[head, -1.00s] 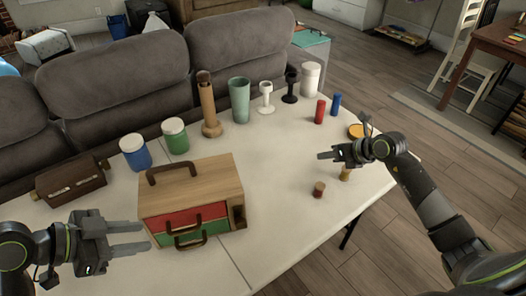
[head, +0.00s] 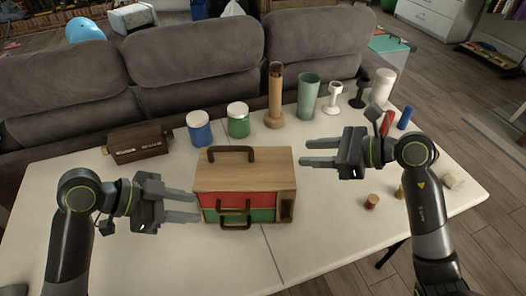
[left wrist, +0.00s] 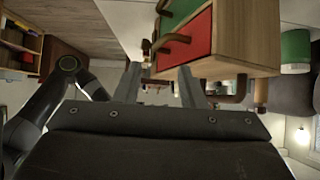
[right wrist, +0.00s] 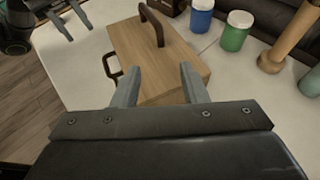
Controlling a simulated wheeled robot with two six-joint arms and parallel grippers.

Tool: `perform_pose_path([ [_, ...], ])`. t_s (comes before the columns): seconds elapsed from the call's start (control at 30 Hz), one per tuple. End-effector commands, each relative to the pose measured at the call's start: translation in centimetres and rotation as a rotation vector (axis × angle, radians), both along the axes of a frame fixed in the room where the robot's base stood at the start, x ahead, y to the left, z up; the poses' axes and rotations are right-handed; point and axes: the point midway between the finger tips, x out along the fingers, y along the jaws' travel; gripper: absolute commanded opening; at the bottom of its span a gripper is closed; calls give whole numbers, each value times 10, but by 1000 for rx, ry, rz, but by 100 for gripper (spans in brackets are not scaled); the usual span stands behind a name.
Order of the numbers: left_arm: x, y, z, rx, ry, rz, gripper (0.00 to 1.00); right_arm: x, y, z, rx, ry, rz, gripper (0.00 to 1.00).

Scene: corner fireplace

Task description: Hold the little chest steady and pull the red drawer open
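The little chest (head: 244,176) is a wooden box with a brown handle on top. It stands on the white table between my grippers. On its front are a red drawer (head: 224,201) above a green drawer (head: 262,215), each with a brown handle, both apparently closed. My left gripper (head: 197,206) is open at the chest's left front side; the drawers also show in the left wrist view (left wrist: 187,42). My right gripper (head: 302,152) is open and empty beside the chest's right side, pointing at it. In the right wrist view, the chest top (right wrist: 155,55) lies ahead of the fingers.
Blue (head: 199,130) and green (head: 238,122) jars, a tall wooden mill (head: 274,100) and a green cup (head: 308,95) stand behind the chest. A dark brown box (head: 138,143) is at the back left. A small cork-topped piece (head: 371,201) is to the right. A sofa borders the table.

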Motion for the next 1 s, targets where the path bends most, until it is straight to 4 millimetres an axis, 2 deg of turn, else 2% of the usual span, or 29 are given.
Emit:
perform_pose_path([
  [0.47,0,0,0,0,0,0,36,25,62,-27,5,5,0,39],
  [0.8,0,0,0,0,0,0,36,47,114,-50,4,5,0,39],
  [1.0,0,0,0,0,0,0,36,56,132,-60,1,5,-2,39],
])
